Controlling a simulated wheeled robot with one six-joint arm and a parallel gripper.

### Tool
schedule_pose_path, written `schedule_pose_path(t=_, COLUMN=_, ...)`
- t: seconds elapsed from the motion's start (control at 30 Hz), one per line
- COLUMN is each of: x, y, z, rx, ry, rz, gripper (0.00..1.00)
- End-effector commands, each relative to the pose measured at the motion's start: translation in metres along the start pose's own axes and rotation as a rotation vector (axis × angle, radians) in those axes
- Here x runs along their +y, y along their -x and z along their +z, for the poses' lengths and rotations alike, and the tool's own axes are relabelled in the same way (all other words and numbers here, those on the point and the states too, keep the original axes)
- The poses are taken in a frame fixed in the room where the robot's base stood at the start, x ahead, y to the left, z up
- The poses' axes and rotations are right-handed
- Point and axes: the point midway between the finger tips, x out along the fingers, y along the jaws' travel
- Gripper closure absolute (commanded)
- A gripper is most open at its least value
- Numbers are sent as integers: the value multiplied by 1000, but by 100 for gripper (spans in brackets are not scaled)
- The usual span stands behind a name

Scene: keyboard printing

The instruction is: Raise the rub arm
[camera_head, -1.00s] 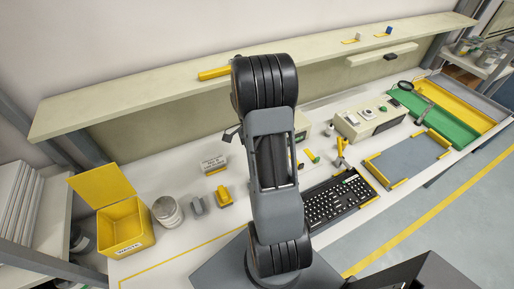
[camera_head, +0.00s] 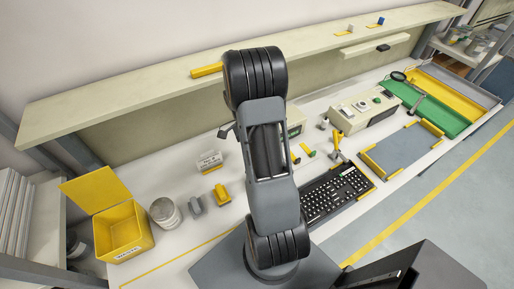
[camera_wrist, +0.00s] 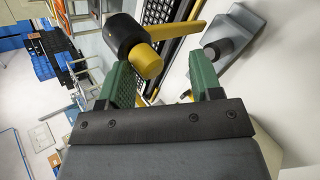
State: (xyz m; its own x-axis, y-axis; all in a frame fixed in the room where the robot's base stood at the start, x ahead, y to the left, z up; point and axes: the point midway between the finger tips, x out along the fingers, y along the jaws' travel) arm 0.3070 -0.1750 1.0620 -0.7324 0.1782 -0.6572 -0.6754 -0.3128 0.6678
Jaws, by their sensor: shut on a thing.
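The rub arm is a yellow bar (camera_wrist: 178,38) in the wrist view, with a black cylinder (camera_wrist: 124,37) and a yellow knob (camera_wrist: 148,61) at its end. In the head view, a small yellow lever (camera_head: 337,141) stands tilted on a grey base behind the keyboard (camera_head: 335,193). The exact contact is hard to see. In the head view my own arm hides my gripper.
A beige control box (camera_head: 363,113) stands behind the keyboard. A grey pad with yellow edges (camera_head: 403,150) lies to its right, with green (camera_head: 433,111) and yellow trays beyond. A yellow bin (camera_head: 121,231) and a can (camera_head: 165,213) stand at left. A shelf (camera_head: 130,90) runs above.

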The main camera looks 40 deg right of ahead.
Motion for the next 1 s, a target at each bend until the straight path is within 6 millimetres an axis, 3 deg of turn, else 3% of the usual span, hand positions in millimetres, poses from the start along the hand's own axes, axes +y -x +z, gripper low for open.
schedule_pose_path(t=0.03, x=-12, y=-14, z=-4, rx=-6, ry=6, rz=-11, gripper=84)
schedule_pose_path(t=0.67, x=-11, y=-14, z=-4, rx=-7, ry=6, rz=-11, gripper=84)
schedule_pose_path(t=0.7, x=-11, y=-14, z=-4, rx=-6, ry=6, rz=-11, gripper=44)
schedule_pose_path(t=0.73, x=-11, y=-14, z=-4, rx=-6, ry=6, rz=-12, gripper=36)
schedule_pose_path(t=0.83, x=-11, y=-14, z=-4, rx=-5, ry=6, rz=-11, gripper=25)
schedule_pose_path(t=1.0, x=-11, y=-13, z=-4, rx=-4, ry=7, rz=-11, gripper=25)
